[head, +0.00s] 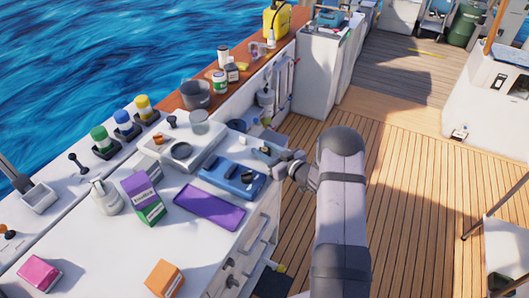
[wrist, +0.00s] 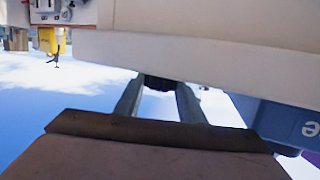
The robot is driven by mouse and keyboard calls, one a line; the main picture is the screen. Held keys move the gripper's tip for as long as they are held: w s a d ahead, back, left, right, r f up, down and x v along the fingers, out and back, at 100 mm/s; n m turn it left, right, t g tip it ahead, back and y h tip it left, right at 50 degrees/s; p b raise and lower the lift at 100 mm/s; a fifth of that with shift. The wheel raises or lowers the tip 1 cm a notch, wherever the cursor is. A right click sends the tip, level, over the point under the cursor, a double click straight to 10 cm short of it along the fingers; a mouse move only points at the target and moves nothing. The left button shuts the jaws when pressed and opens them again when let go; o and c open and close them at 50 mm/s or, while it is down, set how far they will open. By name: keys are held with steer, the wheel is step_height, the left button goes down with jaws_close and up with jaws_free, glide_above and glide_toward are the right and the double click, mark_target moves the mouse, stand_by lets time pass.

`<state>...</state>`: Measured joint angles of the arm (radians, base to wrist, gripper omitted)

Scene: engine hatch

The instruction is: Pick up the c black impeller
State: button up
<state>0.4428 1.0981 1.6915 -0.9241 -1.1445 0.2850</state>
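The blue tray (head: 222,184) lies on the white bench with dark items in its recesses. One dark piece (head: 247,176) could be a black impeller, but it is too small to tell, and I cannot read a letter c. My gripper (head: 265,151) is beside the tray's far right end, near the bench edge, partly hidden by my wrist. In the wrist view its two grey fingers (wrist: 157,95) stand apart. A small dark shape shows between their tips; I see no clear contact with it. The blue tray (wrist: 283,122) also shows at the right there, with part of a white letter.
On the bench are a purple pad (head: 210,207), purple and green boxes, an orange box (head: 165,279), a pink box (head: 39,272) and a grey fixture (head: 175,150). A grey bucket (head: 196,94) and bottles stand behind. The wooden deck (head: 415,190) at right is clear.

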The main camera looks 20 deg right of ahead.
mark_target(264, 149)
steer(key=shift+r, duration=0.2)
steer(key=shift+r+b, duration=1.05)
steer(key=shift+r, duration=3.75)
steer(key=shift+r, duration=0.15)
